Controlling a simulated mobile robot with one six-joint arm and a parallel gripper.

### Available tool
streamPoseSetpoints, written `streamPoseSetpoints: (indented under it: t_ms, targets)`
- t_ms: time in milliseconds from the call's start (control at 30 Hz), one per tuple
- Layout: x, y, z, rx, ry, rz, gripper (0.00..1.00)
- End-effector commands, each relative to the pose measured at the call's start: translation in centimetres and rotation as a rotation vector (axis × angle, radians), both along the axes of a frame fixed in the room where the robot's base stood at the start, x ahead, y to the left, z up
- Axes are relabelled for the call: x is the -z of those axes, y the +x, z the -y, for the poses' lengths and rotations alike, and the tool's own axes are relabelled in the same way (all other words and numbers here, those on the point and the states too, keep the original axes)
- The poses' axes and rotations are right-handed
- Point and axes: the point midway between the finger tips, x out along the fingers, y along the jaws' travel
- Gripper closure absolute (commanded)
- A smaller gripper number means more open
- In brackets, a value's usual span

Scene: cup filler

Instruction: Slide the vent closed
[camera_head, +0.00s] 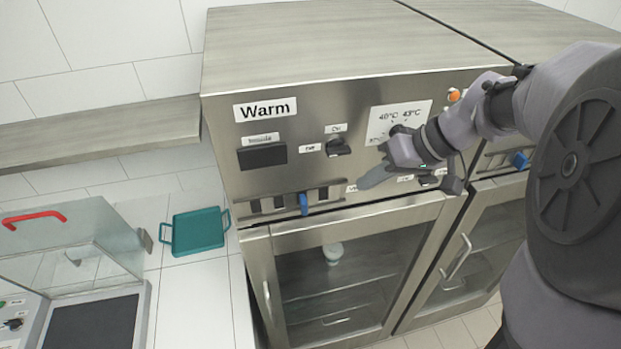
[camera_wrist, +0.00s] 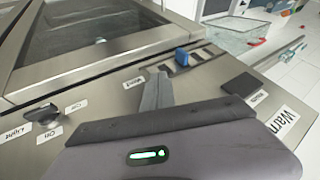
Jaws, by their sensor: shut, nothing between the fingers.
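The vent is a row of dark slots (camera_head: 267,204) low on the front panel of the "Warm" cabinet. Its blue slider tab (camera_head: 304,203) stands among the slots, with dark openings on both sides of it. In the wrist view the blue tab (camera_wrist: 181,57) stands up from the slotted strip, ahead and slightly right of my fingertips. My gripper (camera_head: 364,183) is shut and empty, near the "Vent" label to the right of the slots. In the wrist view my gripper (camera_wrist: 158,84) points toward the slots, apart from the tab.
A dark knob (camera_head: 338,147) and black display (camera_head: 262,156) sit above the vent. A glass door (camera_head: 345,270) is below. A similar cabinet with another blue tab (camera_head: 519,160) stands to the right. A teal tray (camera_head: 197,232) lies on the left counter.

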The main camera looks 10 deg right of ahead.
Motion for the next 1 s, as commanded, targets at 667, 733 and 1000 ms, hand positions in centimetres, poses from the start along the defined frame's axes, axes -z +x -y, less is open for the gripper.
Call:
streamPoseSetpoints:
  t_ms: [667,733,1000]
  targets:
    - [7.6,3.6,-7.5,-0.003,-0.002,0.0,1.0]
    - [7.6,3.6,-8.1,-0.002,-0.001,-0.001,1.0]
    - [7.7,3.6,-8.6,0.0,-0.001,-0.001,1.0]
